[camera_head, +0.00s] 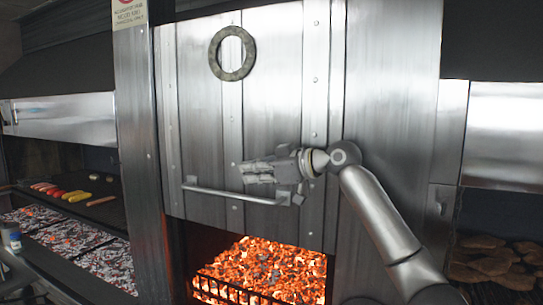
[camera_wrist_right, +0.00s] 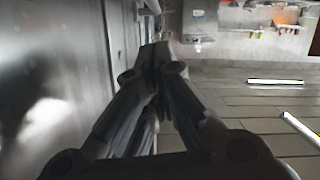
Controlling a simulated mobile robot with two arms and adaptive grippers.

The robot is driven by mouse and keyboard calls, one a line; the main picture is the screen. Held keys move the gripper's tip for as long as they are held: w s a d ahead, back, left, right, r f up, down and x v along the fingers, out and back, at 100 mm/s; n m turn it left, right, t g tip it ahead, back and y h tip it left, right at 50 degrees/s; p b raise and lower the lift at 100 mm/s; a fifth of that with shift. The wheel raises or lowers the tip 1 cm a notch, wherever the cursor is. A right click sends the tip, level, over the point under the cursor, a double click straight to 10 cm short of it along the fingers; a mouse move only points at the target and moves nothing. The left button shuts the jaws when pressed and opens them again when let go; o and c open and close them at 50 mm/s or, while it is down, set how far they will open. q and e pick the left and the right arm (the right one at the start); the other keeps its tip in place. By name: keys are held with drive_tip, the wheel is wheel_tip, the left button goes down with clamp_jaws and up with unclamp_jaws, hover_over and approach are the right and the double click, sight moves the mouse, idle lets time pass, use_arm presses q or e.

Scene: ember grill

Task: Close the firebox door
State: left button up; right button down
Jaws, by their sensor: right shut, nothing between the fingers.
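The firebox door (camera_head: 205,125) is a riveted steel panel in the head view. It hangs above the fire opening, and its lower edge leaves the glowing embers (camera_head: 265,272) in view below. A horizontal bar handle (camera_head: 235,194) runs along its lower part. My right gripper (camera_head: 243,172) is shut and empty, in front of the door just above the handle; I cannot tell whether it touches the door. In the right wrist view the shut fingers (camera_wrist_right: 155,55) lie alongside a metal surface (camera_wrist_right: 60,70). My left gripper is not in view.
A round ring (camera_head: 232,53) is on the upper door. A dark grate (camera_head: 235,290) stands at the front of the fire. Logs (camera_head: 495,262) lie in a bay at right.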

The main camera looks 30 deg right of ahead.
sight(255, 201)
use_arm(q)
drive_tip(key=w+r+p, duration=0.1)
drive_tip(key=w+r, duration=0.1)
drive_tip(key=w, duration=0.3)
use_arm(e)
drive_tip(key=f, duration=0.1)
drive_tip(key=d+f, duration=0.1)
drive_tip(key=shift+f, duration=0.4)
drive_tip(key=shift+s+d+f, duration=0.1)
drive_tip(key=shift+s+d, duration=0.05)
drive_tip(key=shift+d, duration=0.05)
drive_tip(key=shift+f, duration=0.15)
drive_tip(key=shift+w+a+f, duration=0.1)
drive_tip(key=shift+w+a, duration=0.1)
use_arm(q)
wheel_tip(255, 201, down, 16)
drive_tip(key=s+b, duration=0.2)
drive_tip(key=b, duration=1.3)
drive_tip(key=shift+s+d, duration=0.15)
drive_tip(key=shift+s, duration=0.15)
use_arm(e)
wheel_tip(255, 201, down, 24)
drive_tip(key=shift+s, duration=0.2)
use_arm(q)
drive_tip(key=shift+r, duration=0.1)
